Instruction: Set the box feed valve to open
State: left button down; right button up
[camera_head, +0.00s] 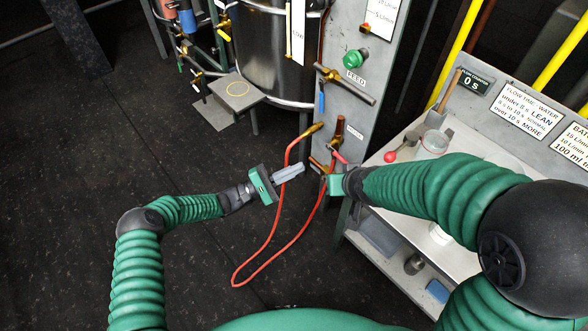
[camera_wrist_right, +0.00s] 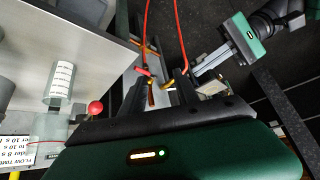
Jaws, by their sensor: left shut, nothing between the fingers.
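A grey upright panel (camera_head: 345,45) carries a green knob (camera_head: 353,60) above a label reading FEED. Below it is a brass valve (camera_head: 330,75) with a blue lever (camera_head: 321,101) hanging down. Lower brass fittings (camera_head: 337,132) carry a red lever (camera_head: 339,154); it also shows in the right wrist view (camera_wrist_right: 143,72). I cannot tell which is the box feed valve. My left gripper (camera_head: 300,170) is shut and empty, left of the lower fittings. My right gripper (camera_wrist_right: 168,92) is close to the lower fittings, its fingers apart; I cannot see contact.
A red hose (camera_head: 262,256) loops from the lower fittings down to the floor side. A steel tank (camera_head: 270,55) and a small grey step (camera_head: 236,92) stand left of the panel. A bench (camera_head: 455,240) with a red-knobbed lever (camera_head: 390,157) is at right. The left floor is clear.

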pick_arm(q)
jog(key=shift+s+d+r+n+p, duration=0.15)
jog(key=shift+s+r+n+p, duration=0.05)
jog(key=shift+r+n+p, duration=0.3)
pick_arm(e)
jog(key=s+d+g, duration=0.2)
jog(key=s, duration=0.5)
jog(key=s+d+f+g, duration=0.1)
jog(key=s+d+g, duration=0.1)
jog(key=s, duration=0.5)
jog(key=shift+f+h, duration=0.3)
jog(key=shift+h, duration=0.1)
